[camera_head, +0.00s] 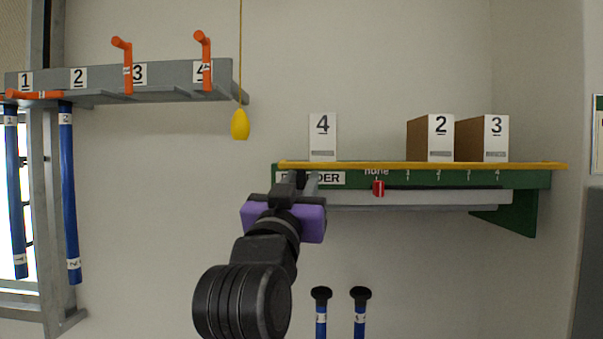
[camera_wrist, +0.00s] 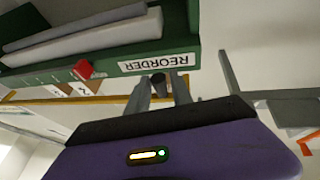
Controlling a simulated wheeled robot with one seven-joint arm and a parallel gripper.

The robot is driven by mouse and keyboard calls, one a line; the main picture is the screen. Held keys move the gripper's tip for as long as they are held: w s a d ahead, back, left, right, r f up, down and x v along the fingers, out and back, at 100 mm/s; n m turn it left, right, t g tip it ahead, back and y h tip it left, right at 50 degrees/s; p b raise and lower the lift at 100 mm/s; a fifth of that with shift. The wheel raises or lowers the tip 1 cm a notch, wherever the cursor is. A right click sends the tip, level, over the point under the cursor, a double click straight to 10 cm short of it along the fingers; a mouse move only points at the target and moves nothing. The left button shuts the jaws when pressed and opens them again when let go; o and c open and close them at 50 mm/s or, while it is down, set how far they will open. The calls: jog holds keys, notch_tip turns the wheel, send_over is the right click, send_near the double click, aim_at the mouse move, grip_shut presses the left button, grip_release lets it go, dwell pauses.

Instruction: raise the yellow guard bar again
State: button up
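The yellow guard bar (camera_head: 430,165) lies level along the front top edge of the green shelf (camera_head: 525,181), low against the feet of the boxes. It also shows in the wrist view (camera_wrist: 60,100), which looks upside down. My gripper (camera_head: 298,180) is at the shelf's left end, in front of the REORDER label (camera_head: 325,178). In the wrist view, its two grey fingers (camera_wrist: 161,88) stand apart with a dark round knob (camera_wrist: 158,79) between them, near the label. Whether they touch the knob is unclear, and what the knob joins is hidden.
White-fronted boxes 4 (camera_head: 322,138), 2 (camera_head: 441,138) and 3 (camera_head: 496,138) stand on the shelf. A red slider (camera_head: 378,188) sits below "none". A yellow pull (camera_head: 240,124) hangs on a cord left. Blue rods (camera_head: 68,190) hang from the grey rack (camera_head: 170,82). Two more rods stand below.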

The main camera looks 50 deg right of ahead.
jog(key=shift+w+d+r, duration=0.1)
jog(key=shift+w+d, duration=0.05)
jog(key=shift+d, duration=0.15)
grip_shut()
jog(key=shift+r, duration=0.15)
